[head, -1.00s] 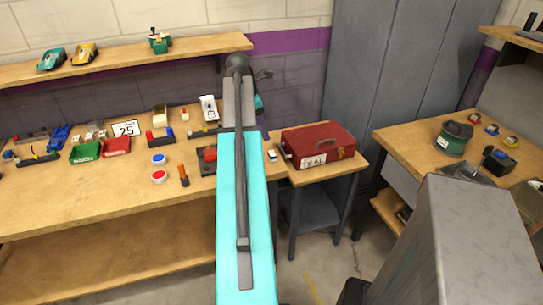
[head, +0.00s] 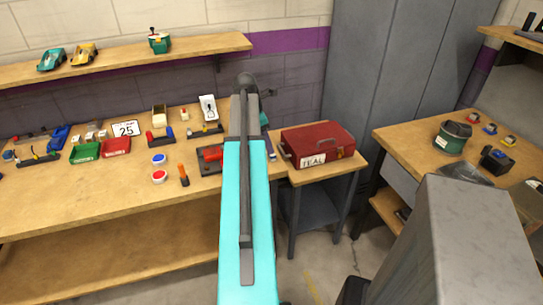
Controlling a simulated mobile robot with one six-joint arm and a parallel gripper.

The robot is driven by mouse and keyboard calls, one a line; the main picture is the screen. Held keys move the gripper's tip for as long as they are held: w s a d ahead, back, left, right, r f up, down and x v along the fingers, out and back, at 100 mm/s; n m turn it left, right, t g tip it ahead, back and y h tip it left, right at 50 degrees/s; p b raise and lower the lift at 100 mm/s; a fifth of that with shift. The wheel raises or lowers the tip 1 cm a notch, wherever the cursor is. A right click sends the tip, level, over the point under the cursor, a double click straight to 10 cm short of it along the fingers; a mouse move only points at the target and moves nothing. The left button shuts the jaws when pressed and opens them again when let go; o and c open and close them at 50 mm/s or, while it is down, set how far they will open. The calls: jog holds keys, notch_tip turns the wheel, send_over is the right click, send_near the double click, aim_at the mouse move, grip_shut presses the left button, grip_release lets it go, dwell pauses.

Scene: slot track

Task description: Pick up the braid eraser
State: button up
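I cannot pick out the braid eraser with certainty. Small pale blocks (head: 97,136) lie at the left of the workbench, and a small blue-and-white item (head: 271,154) shows at the right edge of my cyan arm, mostly covered; either is too small to identify. My arm reaches up across the right end of the bench and covers part of it. My gripper is hidden behind the arm, so neither its fingers nor anything between them shows.
The workbench (head: 60,205) holds red (head: 116,146) and green (head: 85,152) bins, a white number 25 card (head: 126,128), two round tubs (head: 159,168) and an orange-handled tool (head: 184,175). Another bench (head: 400,135) is at right.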

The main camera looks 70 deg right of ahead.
jog(key=shift+p+x, duration=0.6)
jog(key=shift+x, duration=2)
jog(key=shift+s+d, duration=0.1)
jog(key=c, duration=1.1)
jog(key=shift+r, duration=0.2)
jog(key=shift+r+b, duration=0.45)
jog(key=shift+r, duration=1.2)
jog(key=a, duration=0.5)
jog(key=s+a+r+b, duration=0.1)
jog(key=a, duration=0.4)
jog(key=a+b, duration=0.1)
jog(key=a, duration=0.5)
jog(key=shift+s+r, duration=0.2)
jog(key=shift+s, duration=0.15)
